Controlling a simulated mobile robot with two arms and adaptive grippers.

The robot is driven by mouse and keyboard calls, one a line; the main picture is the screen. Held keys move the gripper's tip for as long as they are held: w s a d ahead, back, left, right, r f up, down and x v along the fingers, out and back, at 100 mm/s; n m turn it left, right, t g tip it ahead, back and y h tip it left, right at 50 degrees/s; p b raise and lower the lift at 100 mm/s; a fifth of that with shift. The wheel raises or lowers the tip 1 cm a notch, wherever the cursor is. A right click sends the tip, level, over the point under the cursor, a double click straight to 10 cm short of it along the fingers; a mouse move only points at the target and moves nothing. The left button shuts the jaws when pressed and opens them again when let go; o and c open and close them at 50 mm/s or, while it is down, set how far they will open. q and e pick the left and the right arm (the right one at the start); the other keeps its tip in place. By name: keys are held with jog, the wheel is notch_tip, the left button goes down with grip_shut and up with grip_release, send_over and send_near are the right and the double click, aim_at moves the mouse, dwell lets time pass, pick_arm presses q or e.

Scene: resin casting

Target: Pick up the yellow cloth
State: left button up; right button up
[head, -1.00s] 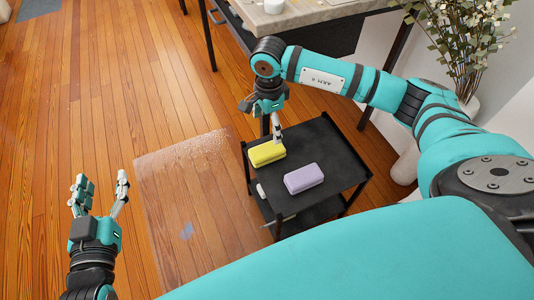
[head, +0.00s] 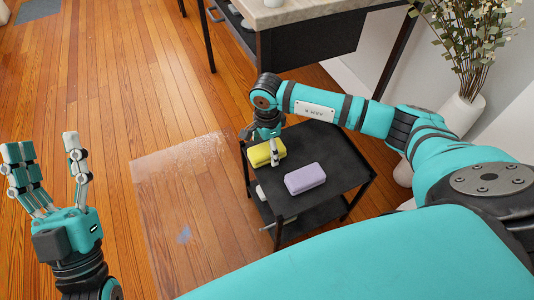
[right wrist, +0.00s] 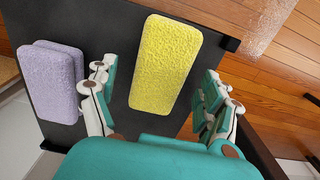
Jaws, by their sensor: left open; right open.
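The yellow cloth (head: 262,153) is a thick, sponge-like block lying on the top shelf of a small black cart. It also shows in the right wrist view (right wrist: 163,65). My right gripper (head: 272,150) is over the cloth in the head view. In the right wrist view my right gripper (right wrist: 158,100) is open, with its fingers on either side of the cloth's near end; I cannot tell whether they touch it. My left gripper (head: 50,165) is open and empty above the floor at the left.
A lilac block (head: 305,179) lies beside the yellow cloth on the black cart (head: 335,160), and also shows in the right wrist view (right wrist: 50,82). A table (head: 310,12) stands behind the cart. A vase with dried flowers (head: 462,110) stands at the right. A transparent sheet (head: 185,190) lies on the floor.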

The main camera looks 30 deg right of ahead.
aim_at(267, 148)
jog(key=shift+f, duration=0.55)
jog(key=c, duration=1.3)
pick_arm(q)
jog(key=shift+s+r+t+h, duration=0.4)
jog(key=shift+s+r, duration=0.2)
jog(key=shift+s, duration=0.05)
pick_arm(e)
jog(key=shift+o, duration=0.2)
jog(key=shift+r, duration=0.1)
jog(key=shift+r, duration=0.15)
notch_tip(267, 148, up, 5)
jog(key=shift+f+p, duration=0.1)
jog(key=shift+p, duration=0.8)
notch_tip(267, 148, up, 4)
jog(key=shift+r+p, duration=0.1)
jog(key=shift+p, duration=0.45)
pick_arm(q)
jog(key=w+f+g+y, duration=0.1)
jog(key=w+f+g, duration=0.1)
jog(key=f+g, duration=0.2)
jog(key=w+f+g+y, duration=0.2)
jog(key=w+f+g, duration=0.1)
jog(key=f, duration=0.4)
jog(key=shift+w+a+f+g, duration=0.2)
jog(key=shift+w+g, duration=0.05)
jog(key=shift+g, duration=0.35)
pick_arm(e)
jog(key=shift+r, duration=0.3)
